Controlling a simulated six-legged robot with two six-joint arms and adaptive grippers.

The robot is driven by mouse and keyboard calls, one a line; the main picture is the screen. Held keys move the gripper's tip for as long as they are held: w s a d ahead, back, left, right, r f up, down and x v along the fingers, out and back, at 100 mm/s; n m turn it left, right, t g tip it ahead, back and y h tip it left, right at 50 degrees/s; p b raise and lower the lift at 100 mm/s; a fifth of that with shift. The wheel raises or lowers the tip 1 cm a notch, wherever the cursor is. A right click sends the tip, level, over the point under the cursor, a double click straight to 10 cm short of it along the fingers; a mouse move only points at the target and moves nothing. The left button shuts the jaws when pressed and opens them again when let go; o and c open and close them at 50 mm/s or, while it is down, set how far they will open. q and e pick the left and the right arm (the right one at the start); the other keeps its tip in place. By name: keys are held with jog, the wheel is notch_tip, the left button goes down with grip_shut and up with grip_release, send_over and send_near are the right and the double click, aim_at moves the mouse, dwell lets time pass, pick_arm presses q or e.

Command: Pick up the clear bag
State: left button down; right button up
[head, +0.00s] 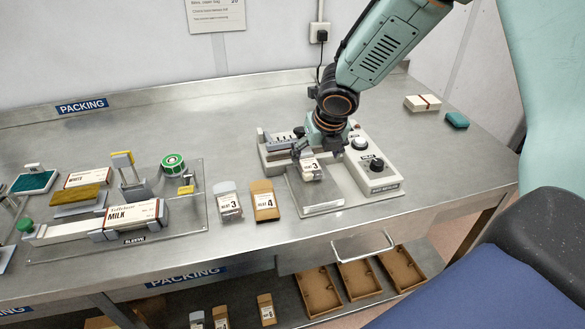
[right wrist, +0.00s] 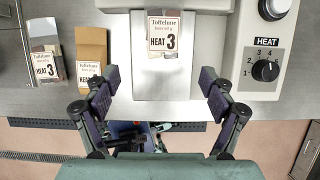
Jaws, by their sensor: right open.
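A bag labelled HEAT 3 (right wrist: 163,38) lies on the pale plate in front of the heat sealer; it looks clear behind its label, and in the head view it shows partly (head: 310,168) under my gripper. My right gripper (head: 318,152) is open above it. In the right wrist view the two fingers of the right gripper (right wrist: 158,80) stand apart on either side of the plate, and the bag lies just beyond the fingertips, untouched. My left gripper is not in view.
The heat sealer (head: 375,178) with its knobs stands close to the right of the gripper. A chocolate-bar fixture (head: 170,228) fills the bench at left.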

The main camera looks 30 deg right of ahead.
aim_at(312, 167)
jog(key=shift+w+d+f, duration=0.25)
jog(key=shift+d+f, duration=0.1)
jog(key=shift+f, duration=0.3)
jog(key=shift+w+d+f, duration=0.25)
jog(key=shift+d+f, duration=0.05)
jog(key=shift+f, duration=0.3)
jog(key=shift+w+p+x, duration=0.15)
jog(key=shift+w+x, duration=0.1)
jog(key=shift+x, duration=1.1)
jog(key=shift+w+p+x, duration=0.15)
jog(key=shift+w+x, duration=0.1)
jog(key=shift+x, duration=1.05)
jog(key=shift+s+a+r, duration=0.2)
jog(key=shift+s+r, duration=0.05)
jog(key=shift+r, duration=0.15)
jog(key=shift+c, duration=1)
jog(key=shift+w+f, duration=0.15)
jog(key=shift+w, duration=0.05)
jog(key=c, duration=0.5)
jog(key=shift+s, duration=0.1)
jog(key=c, duration=0.6)
